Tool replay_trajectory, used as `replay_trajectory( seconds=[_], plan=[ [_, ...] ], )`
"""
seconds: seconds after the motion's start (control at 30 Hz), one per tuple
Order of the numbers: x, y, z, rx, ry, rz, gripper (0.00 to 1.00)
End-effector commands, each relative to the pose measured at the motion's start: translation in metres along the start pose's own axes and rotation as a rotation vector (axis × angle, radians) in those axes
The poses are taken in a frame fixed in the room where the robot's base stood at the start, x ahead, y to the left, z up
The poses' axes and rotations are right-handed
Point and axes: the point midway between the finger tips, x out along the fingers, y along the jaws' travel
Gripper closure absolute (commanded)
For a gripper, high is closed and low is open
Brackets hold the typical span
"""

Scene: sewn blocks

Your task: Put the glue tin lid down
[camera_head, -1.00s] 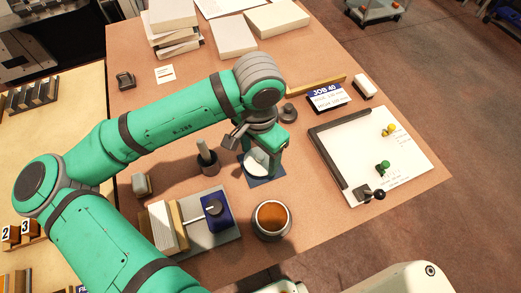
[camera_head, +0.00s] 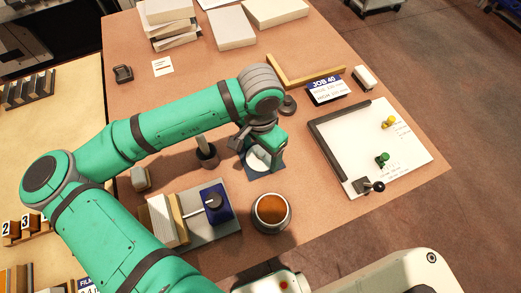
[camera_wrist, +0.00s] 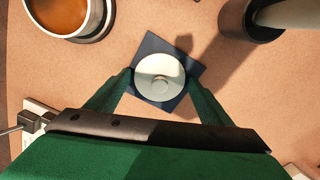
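The glue tin lid (camera_wrist: 151,92) is a pale round disc with a small central knob. It lies over a dark blue square mat (camera_wrist: 150,42), very close to or on it; any gap is hard to see. My gripper (camera_wrist: 160,78) points down, with one finger at each side of the lid's rim, and looks shut on it. In the head view the lid (camera_head: 257,159) shows partly under my gripper, above the mat (camera_head: 268,173). The open tin (camera_head: 271,212) with orange-brown contents stands in front of the mat; it also shows in the wrist view (camera_wrist: 94,18).
A dark pot with a pale upright handle (camera_head: 207,156) stands left of the mat. A clamp fixture with a blue block (camera_head: 217,203) is at front left. A white board (camera_head: 350,145) with small pieces lies to the right. Bare tabletop lies between mat and board.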

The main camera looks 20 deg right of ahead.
Motion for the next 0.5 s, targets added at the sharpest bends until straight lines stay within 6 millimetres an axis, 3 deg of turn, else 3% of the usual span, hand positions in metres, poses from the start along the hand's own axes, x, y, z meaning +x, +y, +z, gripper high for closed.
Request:
replay_trajectory(
  seconds=[0.37, 0.5],
  plan=[
    [-0.002, -0.001, 0.001, -0.002, 0.000, -0.001, 0.15],
    [-0.014, -0.001, 0.000, -0.001, 0.001, -0.001, 0.15]
  ],
)
